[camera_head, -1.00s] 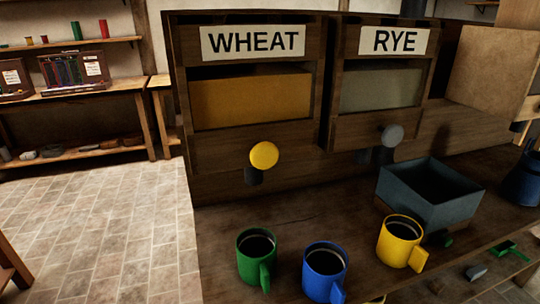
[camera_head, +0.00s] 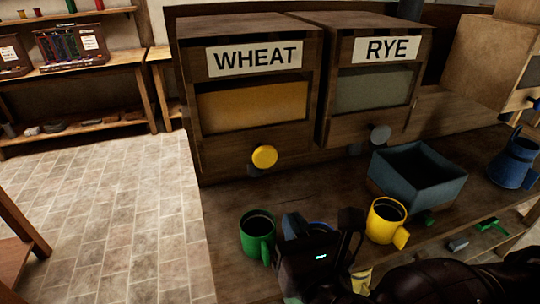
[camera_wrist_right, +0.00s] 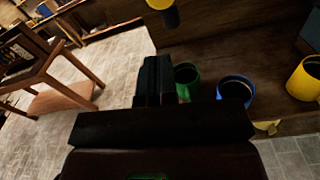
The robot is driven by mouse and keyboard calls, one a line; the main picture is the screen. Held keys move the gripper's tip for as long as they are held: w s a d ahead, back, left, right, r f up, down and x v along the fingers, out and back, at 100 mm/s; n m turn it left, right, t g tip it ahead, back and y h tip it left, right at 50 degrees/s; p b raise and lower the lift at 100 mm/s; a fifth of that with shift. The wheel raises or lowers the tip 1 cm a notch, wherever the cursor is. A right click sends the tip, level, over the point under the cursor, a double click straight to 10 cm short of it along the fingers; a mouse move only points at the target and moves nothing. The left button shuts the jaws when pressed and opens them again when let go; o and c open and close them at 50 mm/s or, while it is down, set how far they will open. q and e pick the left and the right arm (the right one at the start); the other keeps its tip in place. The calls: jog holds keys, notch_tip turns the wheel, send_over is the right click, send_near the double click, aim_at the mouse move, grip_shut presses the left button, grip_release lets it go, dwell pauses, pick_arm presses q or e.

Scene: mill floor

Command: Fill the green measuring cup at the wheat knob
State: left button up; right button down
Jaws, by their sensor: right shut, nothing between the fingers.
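The green measuring cup (camera_head: 255,234) stands upright on the counter, its handle toward the lower right. It also shows in the wrist view (camera_wrist_right: 188,92), just right of my fingers; its inside looks dark. The yellow wheat knob (camera_head: 264,156) is on the front of the WHEAT bin (camera_head: 255,107), behind the cup, and shows at the top of the wrist view (camera_wrist_right: 160,4). My right gripper (camera_head: 295,227) is shut and empty, right of the green cup; its fingers show in the wrist view (camera_wrist_right: 155,80). I cannot tell if it touches the cup. My left gripper is out of view.
A blue cup (camera_wrist_right: 234,90) is mostly hidden behind my right gripper in the head view. A yellow cup (camera_head: 385,219) stands to the right. The RYE bin (camera_head: 374,85) with a grey knob (camera_head: 380,134), a grey-blue open box (camera_head: 418,180) and a blue jug (camera_head: 514,160) are further right.

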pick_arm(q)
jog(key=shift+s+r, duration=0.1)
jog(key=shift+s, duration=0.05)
pick_arm(e)
jog(key=shift+s+d+r+n+t, duration=0.2)
jog(key=shift+d+r+n+t, duration=0.1)
jog(key=shift+r+n, duration=0.35)
jog(key=shift+w, duration=0.15)
jog(key=b, duration=0.3)
send_near(266, 160)
jog(key=x, duration=0.6)
jog(key=shift+w+r, duration=0.1)
jog(key=shift+r, duration=0.05)
jog(key=shift+w+a, duration=0.2)
jog(key=shift+w, duration=0.35)
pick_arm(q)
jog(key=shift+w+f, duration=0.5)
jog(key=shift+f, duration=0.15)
pick_arm(e)
jog(key=shift+w, duration=0.1)
